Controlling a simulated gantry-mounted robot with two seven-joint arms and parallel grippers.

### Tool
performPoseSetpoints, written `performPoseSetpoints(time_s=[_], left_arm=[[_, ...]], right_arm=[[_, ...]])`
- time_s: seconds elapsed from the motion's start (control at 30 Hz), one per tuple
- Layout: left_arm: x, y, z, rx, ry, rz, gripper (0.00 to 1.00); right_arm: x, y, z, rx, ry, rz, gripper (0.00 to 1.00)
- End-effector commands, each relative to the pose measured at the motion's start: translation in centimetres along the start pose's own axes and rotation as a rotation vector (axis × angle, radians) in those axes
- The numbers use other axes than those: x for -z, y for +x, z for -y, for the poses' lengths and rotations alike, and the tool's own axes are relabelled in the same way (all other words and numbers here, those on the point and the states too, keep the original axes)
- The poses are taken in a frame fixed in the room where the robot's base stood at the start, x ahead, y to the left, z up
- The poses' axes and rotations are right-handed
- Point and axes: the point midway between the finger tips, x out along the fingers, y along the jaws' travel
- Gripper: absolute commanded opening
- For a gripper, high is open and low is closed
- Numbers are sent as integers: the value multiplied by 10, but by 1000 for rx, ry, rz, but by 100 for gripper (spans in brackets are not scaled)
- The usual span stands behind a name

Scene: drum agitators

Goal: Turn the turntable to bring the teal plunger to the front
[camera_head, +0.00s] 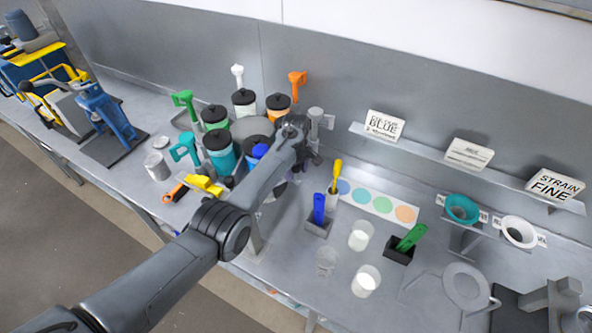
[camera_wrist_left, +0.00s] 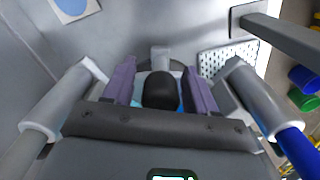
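The teal plunger (camera_head: 183,148) has a D-shaped handle and stands at the left front of the canister cluster in the head view. A teal canister with a black lid (camera_head: 219,152) is just right of it. The turntable under the canisters is mostly hidden by them and by my left arm. My left gripper (camera_head: 296,127) is at the right side of the cluster, near a grey handle (camera_head: 315,115). In the left wrist view, its purple-grey fingers (camera_wrist_left: 160,85) are apart, with a black rounded knob (camera_wrist_left: 160,92) between them. Whether they touch it is unclear. My right gripper is not in view.
Green (camera_head: 183,98), white (camera_head: 237,75) and orange (camera_head: 297,85) plungers rise around the cluster. Blue (camera_head: 319,208) and green (camera_head: 411,237) tools and clear cups stand at the right.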

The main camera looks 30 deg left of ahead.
Motion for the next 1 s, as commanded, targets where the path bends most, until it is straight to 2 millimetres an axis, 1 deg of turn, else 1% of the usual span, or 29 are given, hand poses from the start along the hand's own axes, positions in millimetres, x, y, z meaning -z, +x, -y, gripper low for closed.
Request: performPoseSetpoints(time_s=[0.23,0.37,0.47,0.8,1.0], left_arm=[[0,-1,0,0,0,0,57],[0,-9,0,1,0,-1,57],[1,-21,0,-1,-1,-2,57],[1,-78,0,-3,0,-3,57],[0,-100,0,-1,-1,-1,57]], right_arm=[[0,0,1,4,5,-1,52],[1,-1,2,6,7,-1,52],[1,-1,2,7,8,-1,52],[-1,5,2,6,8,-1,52],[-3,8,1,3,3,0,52]])
